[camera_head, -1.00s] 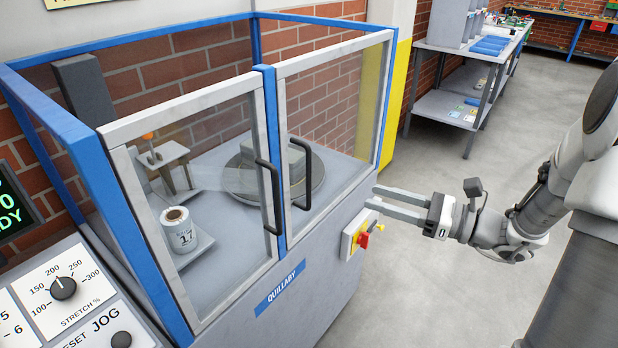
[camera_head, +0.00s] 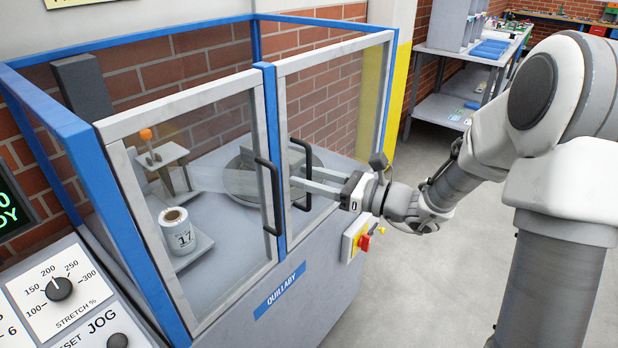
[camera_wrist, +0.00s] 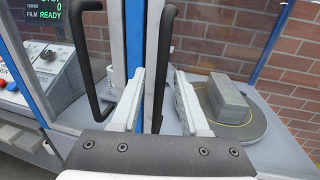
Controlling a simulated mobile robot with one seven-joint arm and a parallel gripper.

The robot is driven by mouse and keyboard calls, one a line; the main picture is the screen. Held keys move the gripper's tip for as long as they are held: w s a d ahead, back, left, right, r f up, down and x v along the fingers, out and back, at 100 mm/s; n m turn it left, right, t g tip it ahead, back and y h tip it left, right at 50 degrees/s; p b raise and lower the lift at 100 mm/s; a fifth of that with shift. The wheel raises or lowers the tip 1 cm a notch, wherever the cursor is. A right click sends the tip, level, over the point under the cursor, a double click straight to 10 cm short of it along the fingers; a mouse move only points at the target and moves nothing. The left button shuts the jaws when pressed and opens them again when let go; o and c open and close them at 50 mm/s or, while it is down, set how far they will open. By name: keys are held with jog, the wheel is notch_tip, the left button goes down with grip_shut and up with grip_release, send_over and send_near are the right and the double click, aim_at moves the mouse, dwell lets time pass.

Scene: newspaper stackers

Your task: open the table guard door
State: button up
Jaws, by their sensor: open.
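The guard has two glazed, grey-framed doors, a left door (camera_head: 190,210) and a right door (camera_head: 335,110), meeting at a blue post (camera_head: 270,110). Both look shut. Each has a black bar handle by the post: the left handle (camera_head: 270,195) and the right handle (camera_head: 302,150). My gripper (camera_head: 299,177) is open at the right handle, fingers pointing left. In the wrist view the right handle (camera_wrist: 165,60) stands between the fingers of my gripper (camera_wrist: 160,82), with a gap showing to the right finger. Contact with the left finger cannot be told.
Behind the right door is a turntable (camera_wrist: 245,130) with a grey block (camera_wrist: 229,98). Behind the left door stands a white roll marked 17 (camera_head: 178,230). A red and yellow switch box (camera_head: 357,238) sits below my gripper. Open floor lies to the right.

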grip_shut()
dwell(1.4)
